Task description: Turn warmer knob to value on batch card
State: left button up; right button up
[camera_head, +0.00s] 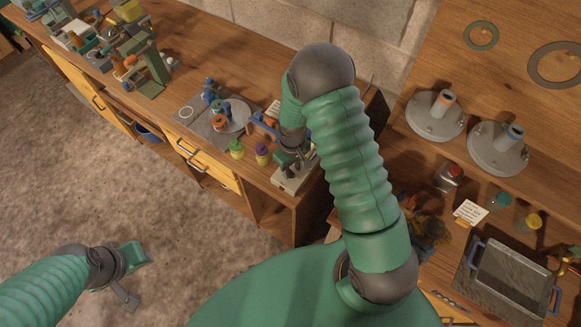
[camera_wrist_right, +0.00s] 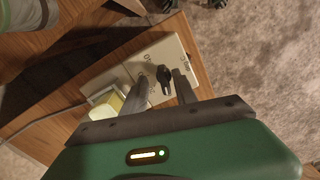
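The warmer is a pale box (camera_head: 287,184) at the front corner of the middle bench in the head view. The right wrist view shows its white top (camera_wrist_right: 150,64) with dark markings, too blurred to read, and a black knob (camera_wrist_right: 164,75). My right gripper (camera_wrist_right: 160,82) is open above it, one finger on each side of the knob; contact cannot be told. In the head view the right gripper (camera_head: 291,163) partly covers the warmer. A white card (camera_head: 470,212) with unreadable lines lies on the right bench. My left gripper (camera_head: 140,276) is open and empty over the floor.
A yellow lit piece (camera_wrist_right: 106,104) sits beside the warmer's top. A metal basin (camera_head: 508,275) is on the right bench. The floor (camera_head: 90,190) at left is clear.

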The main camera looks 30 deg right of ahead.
jog(key=shift+w+d+f, duration=0.1)
jog(key=shift+d, duration=0.15)
jog(key=shift+c, duration=2.3)
jog(key=shift+a, duration=0.2)
jog(key=shift+c, duration=1.3)
jog(key=shift+w+a+r, duration=0.1)
jog(key=shift+a+r, duration=0.15)
jog(key=shift+a, duration=0.45)
grip_shut()
jog(key=shift+d, duration=0.55)
jog(key=shift+a, duration=0.3)
jog(key=shift+d+m, duration=0.2)
jog(key=shift+m, duration=0.9)
jog(key=m, duration=0.3)
jog(key=shift+w+a+m, duration=0.1)
jog(key=shift+m, duration=0.2)
jog(key=m, duration=0.3)
jog(key=shift+r+m, duration=0.1)
jog(key=shift+m, duration=0.2)
jog(key=m, duration=0.5)
jog(key=shift+m+p, duration=0.3)
jog(key=shift+p, duration=0.1)
pick_arm(q)
jog(key=shift+w+a+r+p, duration=0.15)
jog(key=shift+r+p, duration=0.4)
jog(key=shift+r, duration=0.3)
pick_arm(e)
jog(key=m, duration=0.4)
jog(key=shift+m, duration=0.3)
